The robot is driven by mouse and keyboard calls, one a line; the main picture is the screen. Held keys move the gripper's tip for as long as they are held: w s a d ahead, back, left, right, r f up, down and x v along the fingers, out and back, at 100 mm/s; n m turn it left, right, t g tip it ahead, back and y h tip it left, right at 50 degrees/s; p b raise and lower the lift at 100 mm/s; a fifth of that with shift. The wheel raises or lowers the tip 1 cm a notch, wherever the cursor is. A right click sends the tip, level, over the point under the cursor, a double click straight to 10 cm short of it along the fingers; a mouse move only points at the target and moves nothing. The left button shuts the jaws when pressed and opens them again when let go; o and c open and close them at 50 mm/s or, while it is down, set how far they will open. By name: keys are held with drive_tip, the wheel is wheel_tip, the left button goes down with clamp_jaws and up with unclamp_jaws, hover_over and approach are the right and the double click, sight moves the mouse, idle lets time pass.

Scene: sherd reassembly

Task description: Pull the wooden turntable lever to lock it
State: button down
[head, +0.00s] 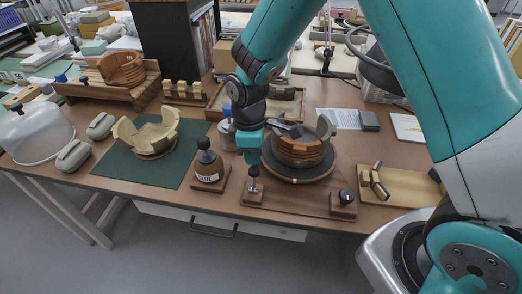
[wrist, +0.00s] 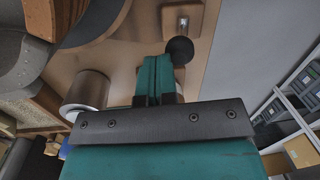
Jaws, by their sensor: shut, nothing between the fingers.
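The turntable (head: 318,178) is a dark round disc on a wooden base board, with a banded brown vessel (head: 300,150) standing on it. The lever (head: 254,186) stands at the board's front left: a metal rod with a black ball knob on a small wooden block. My teal gripper (head: 252,158) is shut and empty, pointing down just above the lever. In the wrist view, the black knob (wrist: 180,50) lies just right of and beyond my shut fingertips (wrist: 153,72); whether they touch cannot be told.
A cream sherd bowl (head: 150,137) rests on a green mat (head: 115,170). The table's front edge is close to the lever.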

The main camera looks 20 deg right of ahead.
sight(251, 174)
drive_tip(key=shift+s+a+r+t+h, duration=0.15)
drive_tip(key=shift+s+a+t+h, duration=0.2)
drive_tip(key=shift+s+t, duration=0.2)
drive_tip(key=shift+s+a+r+t+h, duration=0.15)
drive_tip(key=shift+s+a+t+h, duration=0.2)
drive_tip(key=shift+s+t, duration=0.15)
drive_tip(key=s+t+h, duration=0.1)
drive_tip(key=s+a+t+b, duration=0.1)
drive_tip(key=t, duration=0.1)
drive_tip(key=shift+s+a+h, duration=0.15)
drive_tip(key=shift+h, duration=0.25)
drive_tip(key=shift+s+a, duration=0.15)
drive_tip(key=shift+s, duration=0.15)
drive_tip(key=shift+s+a, duration=0.1)
drive_tip(key=shift+r, duration=0.1)
